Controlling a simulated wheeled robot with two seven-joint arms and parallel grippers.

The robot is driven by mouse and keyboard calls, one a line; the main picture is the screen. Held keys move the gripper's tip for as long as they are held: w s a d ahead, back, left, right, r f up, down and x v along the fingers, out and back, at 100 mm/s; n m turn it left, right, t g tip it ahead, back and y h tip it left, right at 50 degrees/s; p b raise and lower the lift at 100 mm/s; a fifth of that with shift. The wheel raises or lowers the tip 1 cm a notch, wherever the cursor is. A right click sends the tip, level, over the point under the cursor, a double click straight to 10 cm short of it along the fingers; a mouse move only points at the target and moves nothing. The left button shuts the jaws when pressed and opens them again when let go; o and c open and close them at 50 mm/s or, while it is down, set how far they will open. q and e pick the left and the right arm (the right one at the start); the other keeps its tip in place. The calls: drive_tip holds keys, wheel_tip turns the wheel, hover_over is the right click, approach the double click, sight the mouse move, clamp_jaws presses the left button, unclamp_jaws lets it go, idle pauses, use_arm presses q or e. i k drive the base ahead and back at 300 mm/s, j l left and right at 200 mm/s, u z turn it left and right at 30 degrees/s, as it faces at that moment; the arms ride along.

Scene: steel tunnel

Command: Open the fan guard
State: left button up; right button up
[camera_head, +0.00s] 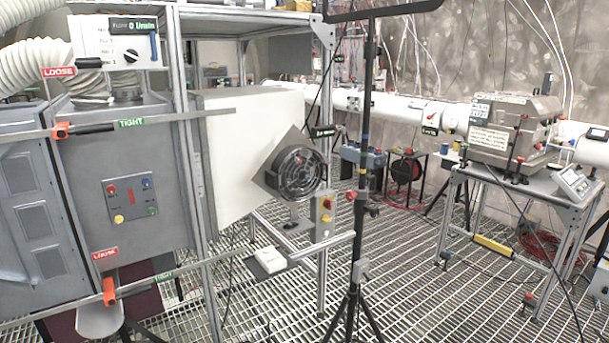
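A round black fan (297,173) stands near the middle of the view, in front of a grey square plate (268,183) turned on its corner. Its circular guard appears to cover the front, but the latch and hinge are too small to make out. A dark bar with a small label (323,132) sits at its upper right. A small stand (294,220) shows below the fan. Neither my left nor my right gripper is in view.
A grey cabinet (118,160) with clamp bars stands at left, beside a white panel (235,150). A black tripod pole (364,150) rises just right of the fan. A yellow-and-red button box (324,213) is below it. Open grating (420,270) lies at right.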

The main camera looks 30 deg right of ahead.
sight(306, 176)
drive_tip(key=i+l, duration=0.15)
drive_tip(key=l, duration=0.2)
drive_tip(key=i+l, duration=0.15)
drive_tip(key=l, duration=0.25)
drive_tip(key=i+l, duration=0.15)
drive_tip(key=l, duration=0.2)
